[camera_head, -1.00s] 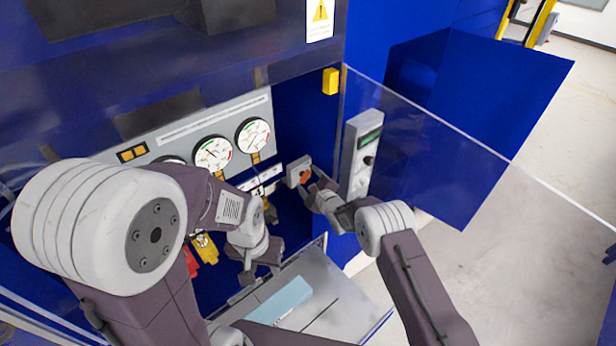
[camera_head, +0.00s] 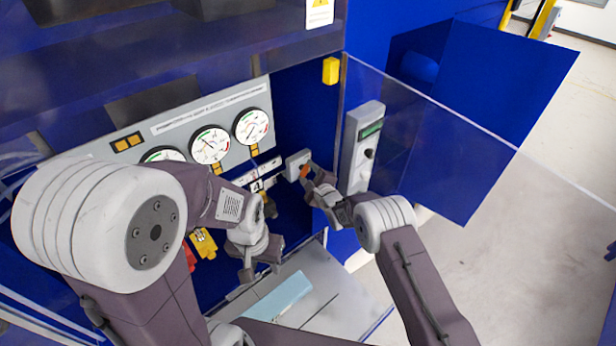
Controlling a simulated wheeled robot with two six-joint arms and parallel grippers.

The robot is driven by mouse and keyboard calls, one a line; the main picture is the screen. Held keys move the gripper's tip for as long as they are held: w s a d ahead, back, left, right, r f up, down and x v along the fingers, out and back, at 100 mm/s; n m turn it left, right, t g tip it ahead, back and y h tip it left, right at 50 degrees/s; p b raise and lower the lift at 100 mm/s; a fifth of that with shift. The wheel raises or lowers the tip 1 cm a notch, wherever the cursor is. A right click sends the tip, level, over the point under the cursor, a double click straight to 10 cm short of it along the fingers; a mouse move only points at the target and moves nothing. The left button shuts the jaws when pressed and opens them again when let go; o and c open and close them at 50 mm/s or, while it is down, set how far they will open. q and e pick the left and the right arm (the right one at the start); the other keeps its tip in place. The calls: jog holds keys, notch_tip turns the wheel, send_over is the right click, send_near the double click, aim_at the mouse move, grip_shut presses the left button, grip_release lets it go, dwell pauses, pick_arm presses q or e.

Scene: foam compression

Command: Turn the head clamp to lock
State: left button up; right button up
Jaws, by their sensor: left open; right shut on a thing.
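The head clamp appears as an orange handle (camera_head: 305,172) on a small grey box (camera_head: 297,160) at the right end of the machine's inside wall. My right gripper (camera_head: 311,180) is at the orange handle and shut on it; its fingers hide part of the handle. My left gripper (camera_head: 260,272) points down over the machine's front, below the gauges, open and empty. It is apart from the clamp.
Several round gauges (camera_head: 210,145) sit on a grey panel above. A grey control box (camera_head: 361,148) stands close right of my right gripper, by a clear panel (camera_head: 470,150). A light blue block (camera_head: 277,298) lies on the grey shelf (camera_head: 335,290). Red and yellow parts (camera_head: 203,243) are left of my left gripper.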

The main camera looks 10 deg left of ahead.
jog(key=shift+s+f+n+t+b, duration=0.1)
jog(key=shift+n+t+b, duration=0.75)
jog(key=shift+b, duration=1.65)
jog(key=shift+f+n+t+b, duration=0.1)
jog(key=shift+n+t+b, duration=0.15)
jog(key=shift+n+b, duration=1.7)
jog(key=shift+m+b, duration=0.5)
jog(key=o, duration=1.3)
jog(key=shift+o, duration=0.3)
jog(key=shift+s+r, duration=0.15)
